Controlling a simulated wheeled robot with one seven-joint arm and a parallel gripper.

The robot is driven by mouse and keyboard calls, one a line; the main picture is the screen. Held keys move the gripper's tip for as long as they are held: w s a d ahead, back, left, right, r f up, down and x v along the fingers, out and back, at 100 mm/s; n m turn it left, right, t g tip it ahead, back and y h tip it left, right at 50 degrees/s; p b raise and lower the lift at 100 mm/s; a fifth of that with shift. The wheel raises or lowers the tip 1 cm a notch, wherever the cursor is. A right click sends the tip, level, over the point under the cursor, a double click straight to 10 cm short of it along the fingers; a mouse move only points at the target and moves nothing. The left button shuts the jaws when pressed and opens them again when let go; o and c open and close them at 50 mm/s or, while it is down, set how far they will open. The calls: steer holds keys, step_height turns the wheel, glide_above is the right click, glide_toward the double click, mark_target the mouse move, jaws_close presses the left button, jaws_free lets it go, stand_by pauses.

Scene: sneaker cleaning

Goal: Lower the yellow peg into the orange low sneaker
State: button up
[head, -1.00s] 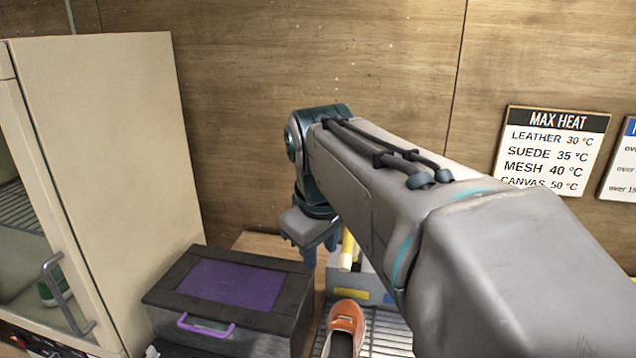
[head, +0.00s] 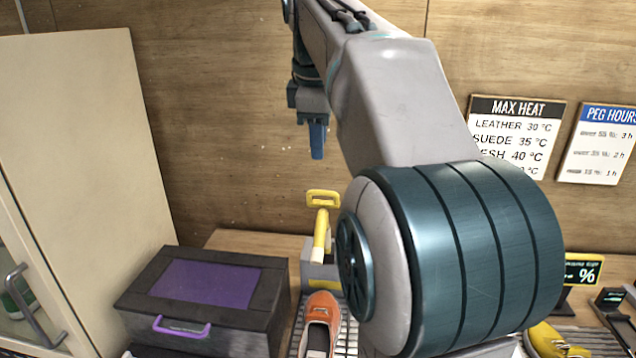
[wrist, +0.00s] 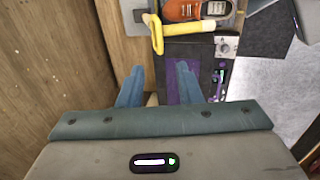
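The yellow peg (head: 320,235) stands upright in a grey holder (head: 318,275) with a yellow label, its loop handle on top. In the wrist view the peg (wrist: 157,38) shows beyond my fingertips. The orange low sneaker (head: 322,310) sits just in front of the holder, toe toward it and opening facing up. Part of it also shows at the top edge of the wrist view (wrist: 185,10). My gripper (head: 317,142) is high against the wall backdrop, above the peg and apart from it. In the wrist view its blue fingers (wrist: 158,80) are spread and empty.
A black box with a purple lid (head: 212,280) stands left of the sneaker. A cream cabinet (head: 80,130) fills the far left. The sneaker rests on a wire rack (head: 346,338). A yellow shoe (head: 548,342) lies at lower right. My arm hides the middle right.

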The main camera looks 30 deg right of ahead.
mark_target(320, 191)
steer(key=x, duration=1)
steer(key=shift+w+f, duration=0.1)
steer(key=shift+f, duration=0.1)
jaws_close()
